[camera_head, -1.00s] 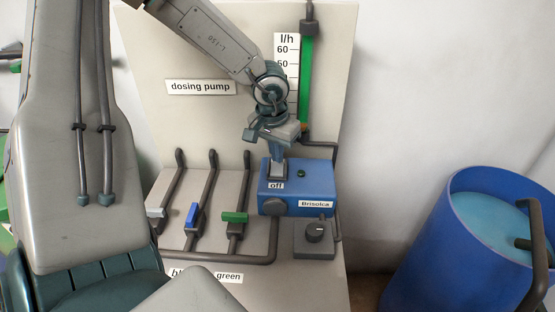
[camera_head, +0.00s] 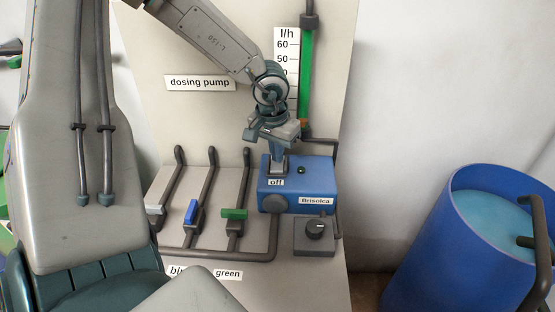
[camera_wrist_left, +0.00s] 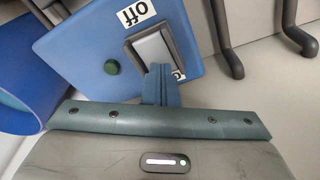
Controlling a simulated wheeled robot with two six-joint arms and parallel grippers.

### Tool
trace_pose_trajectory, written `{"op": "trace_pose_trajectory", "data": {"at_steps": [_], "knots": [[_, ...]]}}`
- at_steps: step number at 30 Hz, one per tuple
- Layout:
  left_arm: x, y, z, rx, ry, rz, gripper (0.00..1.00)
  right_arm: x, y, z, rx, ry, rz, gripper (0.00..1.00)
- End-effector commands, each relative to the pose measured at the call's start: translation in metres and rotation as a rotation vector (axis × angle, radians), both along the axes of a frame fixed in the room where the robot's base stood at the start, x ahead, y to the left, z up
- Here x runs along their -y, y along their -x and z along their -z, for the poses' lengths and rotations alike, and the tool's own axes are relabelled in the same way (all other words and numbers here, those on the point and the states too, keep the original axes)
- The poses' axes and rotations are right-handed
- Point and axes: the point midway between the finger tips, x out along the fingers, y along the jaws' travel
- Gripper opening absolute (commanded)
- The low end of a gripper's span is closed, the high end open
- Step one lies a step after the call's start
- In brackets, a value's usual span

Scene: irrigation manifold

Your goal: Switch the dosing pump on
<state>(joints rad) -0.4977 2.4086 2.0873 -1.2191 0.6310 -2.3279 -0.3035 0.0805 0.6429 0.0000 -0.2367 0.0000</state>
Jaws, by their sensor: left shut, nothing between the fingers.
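The dosing pump (camera_head: 290,199) is a blue box with a "Brisolca" label and a dark round knob on its front. Its grey rocker switch (camera_wrist_left: 151,46) is on the top face, between an "off" label (camera_wrist_left: 136,12) and a second label mostly hidden by my fingers. A green lamp (camera_head: 301,171) sits beside the switch; in the wrist view it looks dark green (camera_wrist_left: 112,67). My left gripper (camera_head: 278,158) is shut and empty, pointing down at the switch. Its fingertips (camera_wrist_left: 160,74) are at the switch's edge on the hidden-label side; contact is unclear. My right gripper is out of view.
Three valves with grey, blue (camera_head: 191,212) and green (camera_head: 234,214) handles stand left of the pump. A grey dial box (camera_head: 314,236) is just in front. A flow gauge (camera_head: 306,80) rises behind. A blue barrel (camera_head: 420,240) stands at right.

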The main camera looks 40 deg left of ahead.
Motion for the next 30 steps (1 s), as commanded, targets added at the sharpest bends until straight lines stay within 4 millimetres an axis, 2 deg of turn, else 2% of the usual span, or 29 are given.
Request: {"op": "trace_pose_trajectory", "data": {"at_steps": [24,30], "knots": [[0.0,0.0,-0.065,0.0,0.0,0.0,0.0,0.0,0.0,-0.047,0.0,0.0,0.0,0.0],[0.0,0.0,-0.069,-0.001,0.0,0.0,0.0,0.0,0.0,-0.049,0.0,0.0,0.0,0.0]]}}
